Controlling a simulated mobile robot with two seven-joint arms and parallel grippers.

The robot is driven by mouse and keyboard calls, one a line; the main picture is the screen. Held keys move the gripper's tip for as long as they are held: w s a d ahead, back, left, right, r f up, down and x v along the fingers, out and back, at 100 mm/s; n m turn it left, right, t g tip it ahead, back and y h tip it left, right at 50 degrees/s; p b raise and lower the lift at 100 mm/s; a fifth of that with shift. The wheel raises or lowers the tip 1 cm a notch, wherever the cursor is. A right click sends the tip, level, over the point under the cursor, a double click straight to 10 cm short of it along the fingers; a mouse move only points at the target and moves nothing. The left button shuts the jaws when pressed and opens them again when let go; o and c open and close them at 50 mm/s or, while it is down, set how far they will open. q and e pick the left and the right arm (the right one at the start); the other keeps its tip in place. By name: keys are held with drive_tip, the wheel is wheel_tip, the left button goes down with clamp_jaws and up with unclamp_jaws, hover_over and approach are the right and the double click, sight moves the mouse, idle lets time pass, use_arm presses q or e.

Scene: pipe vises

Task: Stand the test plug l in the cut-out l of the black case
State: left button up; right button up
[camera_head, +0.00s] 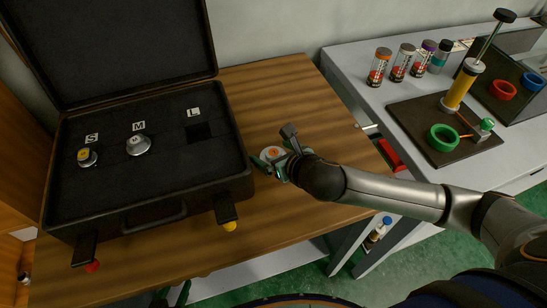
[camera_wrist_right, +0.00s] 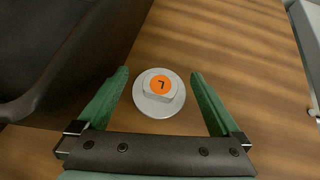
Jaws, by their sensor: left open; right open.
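The test plug l (camera_head: 273,155) is a grey round plug with an orange top marked L. It stands on the wooden table, right of the black case (camera_head: 150,203). It also shows in the right wrist view (camera_wrist_right: 159,93). My right gripper (camera_head: 270,165) is open, with its green fingers either side of the plug and a gap on both sides. The cut-out l (camera_head: 199,132) is an empty dark square below the L label in the open case. What seems to be my left gripper (camera_head: 178,294) shows only partly at the bottom edge.
Two plugs, S (camera_head: 87,157) and M (camera_head: 138,145), stand in the case. The raised lid (camera_head: 110,50) rises behind. A grey bench (camera_head: 350,65) at right holds several capped vials and a dark board (camera_head: 425,125) with rings. Wood (camera_head: 265,90) behind the plug is clear.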

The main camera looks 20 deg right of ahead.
drive_tip(key=shift+s+f, duration=0.1)
clamp_jaws()
idle(0.6)
use_arm(q)
drive_tip(key=shift+r, duration=0.15)
